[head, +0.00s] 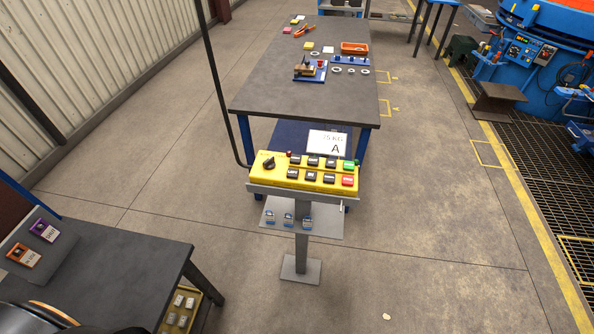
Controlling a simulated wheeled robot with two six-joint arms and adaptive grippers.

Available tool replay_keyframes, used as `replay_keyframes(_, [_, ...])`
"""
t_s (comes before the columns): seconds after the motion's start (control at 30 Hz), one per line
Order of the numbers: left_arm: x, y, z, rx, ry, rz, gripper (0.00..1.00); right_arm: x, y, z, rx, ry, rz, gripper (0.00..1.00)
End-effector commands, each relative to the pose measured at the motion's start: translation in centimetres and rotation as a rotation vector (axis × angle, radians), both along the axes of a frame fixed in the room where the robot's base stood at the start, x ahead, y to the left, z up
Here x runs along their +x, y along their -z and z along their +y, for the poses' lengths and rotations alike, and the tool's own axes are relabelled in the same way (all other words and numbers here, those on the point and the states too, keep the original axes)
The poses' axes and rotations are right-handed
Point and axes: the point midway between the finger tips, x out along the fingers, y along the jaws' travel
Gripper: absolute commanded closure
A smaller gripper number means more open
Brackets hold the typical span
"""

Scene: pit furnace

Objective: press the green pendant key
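The yellow pendant (305,182) rests on a grey stand in the middle of the head view. Its green key (349,165) is at the right end of the upper row, above a red key (348,181). Several dark keys lie to the left of these, and a black rotary knob (269,163) is at the left end. Nothing touches or covers the green key. Neither of my grippers shows in the head view.
A black cable (214,75) runs from above down to the pendant's left side. A workbench (270,90) with small parts stands behind it. A dark table (130,265) is at lower left. Blue machinery (515,55) is at upper right. Floor right of the stand is clear.

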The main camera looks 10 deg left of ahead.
Motion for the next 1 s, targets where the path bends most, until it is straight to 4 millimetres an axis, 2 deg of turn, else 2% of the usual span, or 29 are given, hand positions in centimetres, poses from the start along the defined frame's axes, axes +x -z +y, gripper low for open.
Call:
replay_keyframes(0.17, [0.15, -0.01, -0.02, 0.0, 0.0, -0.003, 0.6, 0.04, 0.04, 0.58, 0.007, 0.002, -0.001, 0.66])
replay_keyframes(0.43, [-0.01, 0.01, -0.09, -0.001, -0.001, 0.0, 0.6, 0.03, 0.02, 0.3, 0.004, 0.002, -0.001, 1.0])
replay_keyframes(1.0, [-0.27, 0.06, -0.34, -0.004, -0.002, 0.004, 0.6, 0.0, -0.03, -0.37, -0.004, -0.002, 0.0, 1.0])
